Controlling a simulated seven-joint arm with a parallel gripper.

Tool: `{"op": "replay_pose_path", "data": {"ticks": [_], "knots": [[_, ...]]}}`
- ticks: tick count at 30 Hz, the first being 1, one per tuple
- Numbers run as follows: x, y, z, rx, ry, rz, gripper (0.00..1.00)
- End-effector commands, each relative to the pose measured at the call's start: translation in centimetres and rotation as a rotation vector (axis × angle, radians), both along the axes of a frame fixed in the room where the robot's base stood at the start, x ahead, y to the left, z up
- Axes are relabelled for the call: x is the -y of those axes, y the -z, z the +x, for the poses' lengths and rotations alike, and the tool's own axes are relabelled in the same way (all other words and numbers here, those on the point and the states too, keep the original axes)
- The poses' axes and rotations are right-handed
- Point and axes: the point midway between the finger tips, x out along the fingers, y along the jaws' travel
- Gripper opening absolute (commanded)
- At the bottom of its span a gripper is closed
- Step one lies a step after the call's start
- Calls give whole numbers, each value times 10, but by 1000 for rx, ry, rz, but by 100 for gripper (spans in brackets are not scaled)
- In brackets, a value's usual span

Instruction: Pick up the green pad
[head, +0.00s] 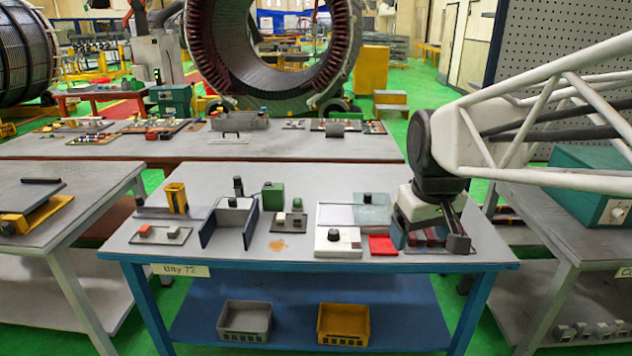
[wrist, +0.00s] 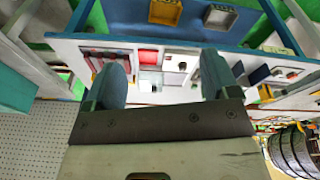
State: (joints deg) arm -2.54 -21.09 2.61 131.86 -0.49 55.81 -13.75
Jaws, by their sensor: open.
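A pale grey-green, see-through-looking block (head: 372,215) with a dark knob stands on the blue-edged bench, left of my gripper. A darker green block (head: 273,198) with a dark top stands further left. I cannot tell for sure which is the green pad. My gripper (head: 430,235) is at the bench's right side, low over dark red and grey pieces, with its fingers apart. In the wrist view my gripper (wrist: 162,65) is open, and nothing is gripped. A pale greenish square (wrist: 150,80) shows beyond the gap between the fingers.
A red pad (head: 382,246) and a white box with a knob (head: 337,243) lie at the bench's front. A grey holder with blue sides (head: 231,220) and a yellow stand (head: 176,198) are further left.

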Motion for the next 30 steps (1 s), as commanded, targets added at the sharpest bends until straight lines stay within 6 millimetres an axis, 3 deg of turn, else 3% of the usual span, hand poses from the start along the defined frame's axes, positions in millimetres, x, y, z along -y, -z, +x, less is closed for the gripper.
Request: {"op": "replay_pose_path", "data": {"ticks": [17, 30], "knots": [[-33, -17, 140, -39, -265, -39, 81], [-67, -8, 244, -65, -468, -64, 81]]}}
